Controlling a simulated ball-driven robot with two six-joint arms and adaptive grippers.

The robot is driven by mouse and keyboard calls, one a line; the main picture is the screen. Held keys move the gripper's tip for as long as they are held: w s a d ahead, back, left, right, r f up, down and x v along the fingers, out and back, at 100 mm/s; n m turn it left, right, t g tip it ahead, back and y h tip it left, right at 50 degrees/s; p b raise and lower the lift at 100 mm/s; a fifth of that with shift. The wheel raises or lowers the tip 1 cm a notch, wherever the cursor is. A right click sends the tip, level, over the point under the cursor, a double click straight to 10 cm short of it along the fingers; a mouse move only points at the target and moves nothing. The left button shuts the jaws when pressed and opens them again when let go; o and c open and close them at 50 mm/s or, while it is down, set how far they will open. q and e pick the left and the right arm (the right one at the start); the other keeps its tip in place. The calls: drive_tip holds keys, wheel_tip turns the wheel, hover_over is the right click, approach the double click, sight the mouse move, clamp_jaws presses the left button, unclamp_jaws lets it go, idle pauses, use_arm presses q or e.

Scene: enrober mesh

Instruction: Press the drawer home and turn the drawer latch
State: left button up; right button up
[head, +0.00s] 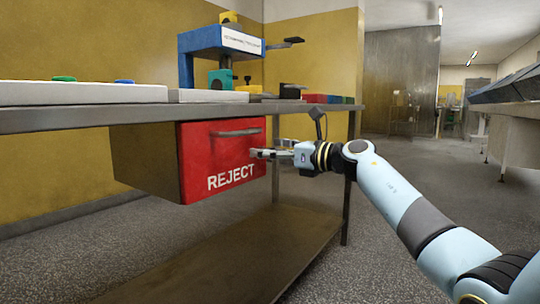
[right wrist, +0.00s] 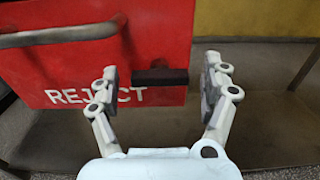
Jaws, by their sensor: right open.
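The red drawer (head: 215,150) marked REJECT hangs under the bench, with a grey bar handle (head: 236,132) across its upper front. Its red front also fills the upper left of the right wrist view (right wrist: 60,68). I cannot tell whether a gap is left behind the front. The drawer latch (right wrist: 160,76) is a dark bar lying level by the right edge of the front. My right gripper (head: 262,153) is open at that edge. In the right wrist view its fingers stand either side of the latch, apparently not gripping it. My left gripper is out of view.
The grey bench top (head: 150,115) runs above the drawer and carries a blue press (head: 212,42), small coloured blocks and pale trays. A lower shelf (head: 225,255) and a bench leg (head: 348,190) stand near my right arm. The floor to the right is open.

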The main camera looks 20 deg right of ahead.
drive_tip(key=shift+a, duration=0.1)
drive_tip(key=c, duration=1.2)
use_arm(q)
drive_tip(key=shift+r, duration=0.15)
use_arm(e)
drive_tip(key=shift+r, duration=0.1)
